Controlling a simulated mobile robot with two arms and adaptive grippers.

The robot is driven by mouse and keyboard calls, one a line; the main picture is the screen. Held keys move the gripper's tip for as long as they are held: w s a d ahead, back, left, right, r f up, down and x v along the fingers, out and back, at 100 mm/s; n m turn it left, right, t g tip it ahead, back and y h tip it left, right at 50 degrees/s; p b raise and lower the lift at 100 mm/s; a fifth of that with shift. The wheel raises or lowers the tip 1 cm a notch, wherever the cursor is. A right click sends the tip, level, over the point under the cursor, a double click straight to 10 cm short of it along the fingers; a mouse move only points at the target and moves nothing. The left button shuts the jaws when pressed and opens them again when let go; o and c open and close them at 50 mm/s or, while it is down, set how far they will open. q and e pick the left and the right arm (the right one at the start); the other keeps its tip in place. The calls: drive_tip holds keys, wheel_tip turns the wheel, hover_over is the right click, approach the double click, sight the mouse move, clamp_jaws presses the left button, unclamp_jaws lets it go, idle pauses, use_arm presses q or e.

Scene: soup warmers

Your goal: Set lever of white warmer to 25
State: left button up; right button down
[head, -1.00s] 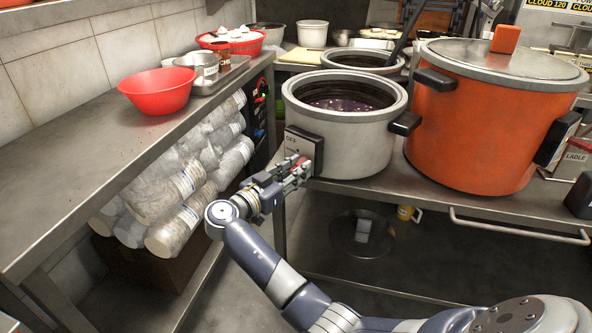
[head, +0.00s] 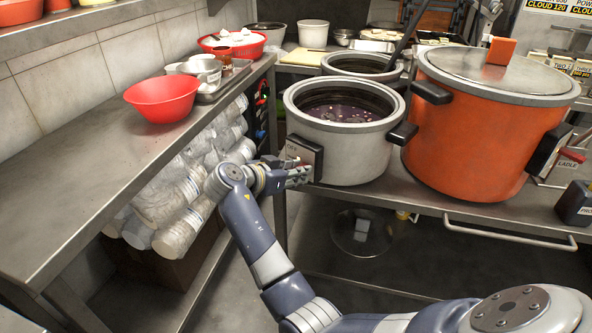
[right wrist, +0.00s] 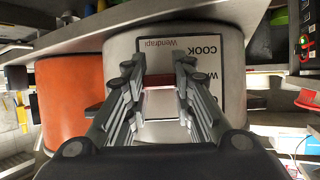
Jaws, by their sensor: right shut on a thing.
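The white warmer (head: 345,158) stands on the steel counter, with soup visible in its open pot. Its dark-framed control panel (head: 303,152) faces front left, with the marking OFF near the top. My right gripper (head: 303,176) is at the lower part of this panel. There the fingers (right wrist: 159,84) are shut on the red lever (right wrist: 158,80). The fingers hide part of the scale, so I cannot read the lever's setting. My left gripper is not in view.
A large orange pot (head: 475,140) with a lid stands right of the white warmer. Another warmer (head: 360,66) is behind it. A steel side table (head: 75,165) at left holds a red bowl (head: 163,98), above stacked plastic containers (head: 180,190). Floor space between the tables is open.

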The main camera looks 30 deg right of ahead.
drive_tip(key=c, duration=1.4)
unclamp_jaws()
drive_tip(key=shift+o, duration=0.2)
drive_tip(key=shift+r, duration=0.15)
wheel_tip(320, 180, up, 10)
drive_tip(key=shift+f, duration=0.1)
drive_tip(key=shift+f, duration=0.1)
